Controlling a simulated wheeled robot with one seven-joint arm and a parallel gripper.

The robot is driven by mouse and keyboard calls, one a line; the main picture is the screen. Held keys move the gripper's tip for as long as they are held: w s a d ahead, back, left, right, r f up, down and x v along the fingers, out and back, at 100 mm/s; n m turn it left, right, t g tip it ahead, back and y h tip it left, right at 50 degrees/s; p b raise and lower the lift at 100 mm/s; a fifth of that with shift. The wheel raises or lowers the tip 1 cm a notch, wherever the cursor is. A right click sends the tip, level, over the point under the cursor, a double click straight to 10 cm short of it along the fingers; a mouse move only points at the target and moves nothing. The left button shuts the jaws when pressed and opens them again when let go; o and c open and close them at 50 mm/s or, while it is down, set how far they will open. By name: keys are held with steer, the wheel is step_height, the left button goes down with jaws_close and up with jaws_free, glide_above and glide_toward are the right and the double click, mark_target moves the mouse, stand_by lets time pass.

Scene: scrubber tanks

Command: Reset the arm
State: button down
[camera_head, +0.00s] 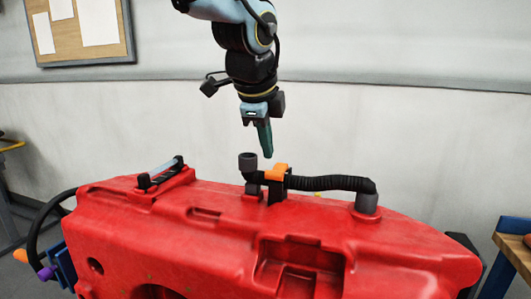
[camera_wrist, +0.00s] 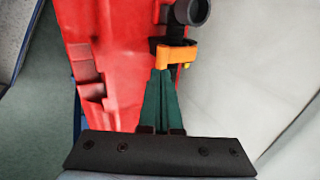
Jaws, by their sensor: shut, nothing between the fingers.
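My gripper (camera_head: 268,154) hangs from the arm with its green fingers pointing down, above the top of the red tank (camera_head: 225,225). The fingers are shut with nothing between them. In the head view they are a little above and left of an orange clip (camera_head: 277,171), apart from it as far as I can tell. In the wrist view the fingertips (camera_wrist: 161,74) overlap the lower edge of the orange clip (camera_wrist: 178,53). A black corrugated hose (camera_head: 325,183) runs along the tank top from the clip to a grey fitting (camera_head: 366,203).
A grey open pipe end (camera_head: 247,160) stands up left of the clip. A wooden-topped table (camera_head: 516,250) stands at the right.

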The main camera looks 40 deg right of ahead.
steer(key=a+v, duration=0.1)
steer(key=v, duration=0.7)
steer(key=w+a+f+n+y, duration=0.3)
steer(key=w+a+f+n, duration=0.95)
steer(key=w+a, duration=0.25)
steer(key=a+f+n, duration=0.6)
steer(key=a+n, duration=0.2)
steer(key=a, duration=0.3)
steer(key=a+f+n+g+y, duration=0.1)
steer(key=a+f+n, duration=0.5)
steer(key=a, duration=0.6)
steer(key=shift+s+f+n, duration=0.2)
steer(key=shift+f+n, duration=0.1)
steer(key=shift+n, duration=0.65)
